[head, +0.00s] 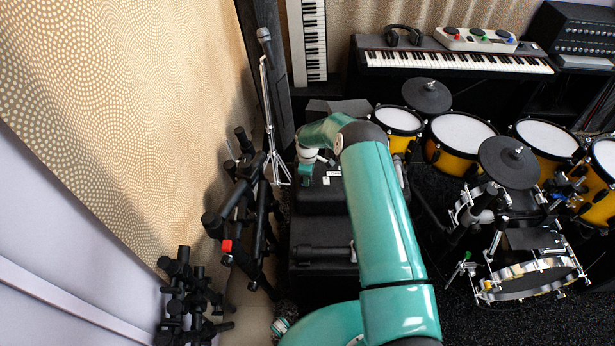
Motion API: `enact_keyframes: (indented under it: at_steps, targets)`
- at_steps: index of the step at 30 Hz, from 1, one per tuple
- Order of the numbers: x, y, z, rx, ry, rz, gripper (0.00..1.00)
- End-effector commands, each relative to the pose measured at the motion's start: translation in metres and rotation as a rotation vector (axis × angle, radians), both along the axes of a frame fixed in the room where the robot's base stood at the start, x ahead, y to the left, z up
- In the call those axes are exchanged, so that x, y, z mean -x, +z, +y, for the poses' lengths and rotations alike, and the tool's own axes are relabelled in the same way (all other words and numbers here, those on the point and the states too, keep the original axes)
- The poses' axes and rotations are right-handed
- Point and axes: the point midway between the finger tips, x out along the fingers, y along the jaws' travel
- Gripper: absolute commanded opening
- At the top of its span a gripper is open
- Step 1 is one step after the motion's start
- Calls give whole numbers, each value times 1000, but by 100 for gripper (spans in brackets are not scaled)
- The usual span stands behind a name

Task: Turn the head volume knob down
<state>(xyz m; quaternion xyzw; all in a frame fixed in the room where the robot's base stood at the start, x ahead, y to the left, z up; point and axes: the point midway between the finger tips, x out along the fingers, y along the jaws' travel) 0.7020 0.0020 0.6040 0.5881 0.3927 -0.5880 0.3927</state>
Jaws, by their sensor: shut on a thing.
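A black amplifier-like box (318,200) stands in the middle, with small white labels near its upper edge. My teal arm comes up from the bottom, bends at the top and drops down to the left. My gripper (306,170) is small in the picture, pointing down at the upper left edge of this box. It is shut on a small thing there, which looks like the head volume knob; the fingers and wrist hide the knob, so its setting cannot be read.
Black folded stands (240,205) lean close on the left, beside a microphone stand (266,110). A yellow drum kit (462,140) fills the right. A keyboard (460,62), headphones (403,35) and a rack unit (570,38) are at the back. A patterned wall bounds the left.

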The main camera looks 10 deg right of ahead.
Motion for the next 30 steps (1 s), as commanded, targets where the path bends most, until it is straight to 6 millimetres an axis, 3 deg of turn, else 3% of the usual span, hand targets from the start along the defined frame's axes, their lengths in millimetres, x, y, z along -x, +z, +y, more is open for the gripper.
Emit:
enact_keyframes:
  at_steps: [12,29,30]
  targets:
    - [0,0,0,0,223,0,6]
    - [0,0,0,0,259,0,6]
    - [0,0,0,0,259,0,32]
